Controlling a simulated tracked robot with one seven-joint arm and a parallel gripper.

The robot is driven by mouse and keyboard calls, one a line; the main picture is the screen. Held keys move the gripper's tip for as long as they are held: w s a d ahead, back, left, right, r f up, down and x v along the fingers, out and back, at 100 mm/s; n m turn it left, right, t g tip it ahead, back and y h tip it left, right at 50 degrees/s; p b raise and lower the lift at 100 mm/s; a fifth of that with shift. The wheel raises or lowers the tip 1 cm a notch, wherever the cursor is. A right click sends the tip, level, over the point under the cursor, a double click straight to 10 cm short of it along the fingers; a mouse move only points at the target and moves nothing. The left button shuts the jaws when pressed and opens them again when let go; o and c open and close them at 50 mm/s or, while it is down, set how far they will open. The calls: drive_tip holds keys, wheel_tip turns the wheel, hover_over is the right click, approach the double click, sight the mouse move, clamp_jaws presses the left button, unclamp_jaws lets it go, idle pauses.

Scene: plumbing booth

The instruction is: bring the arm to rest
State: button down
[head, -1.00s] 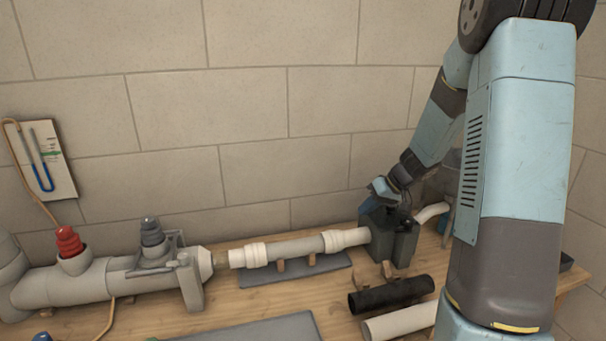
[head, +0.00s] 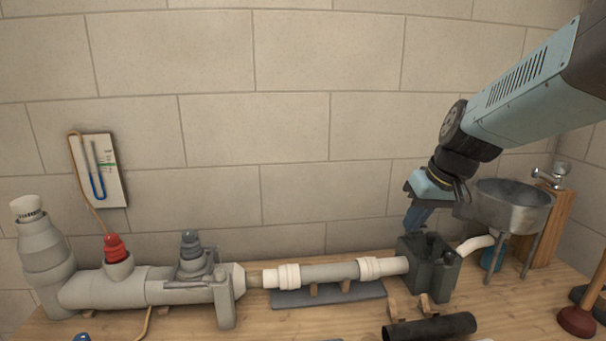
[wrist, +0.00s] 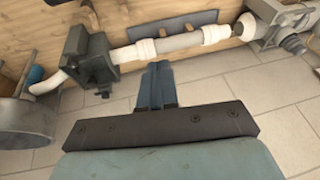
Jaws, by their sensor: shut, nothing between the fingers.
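My gripper (head: 413,222) is above the bench at the right, just over and slightly left of the dark grey block (head: 437,270) that the pipe line runs into. Its blue fingers are together and empty, pointing down. In the wrist view my gripper (wrist: 158,68) shows its two fingers side by side with no gap and nothing held. The dark block also shows in the wrist view (wrist: 80,58), to the left of the fingers, apart from them.
A pipe assembly (head: 330,272) with white couplings lies along the bench (head: 300,318). A steel basin (head: 510,205) stands right of the block. A black pipe (head: 432,328) lies in front. A red-capped fitting (head: 115,250) and a gauge board (head: 100,170) are at left. The wall space above is free.

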drive_tip(key=s+d+r+m+t+h, duration=0.1)
drive_tip(key=s+r+m+t+h, duration=0.1)
drive_tip(key=s, duration=1)
drive_tip(key=shift+r, duration=0.9)
drive_tip(key=c, duration=1.8)
unclamp_jaws()
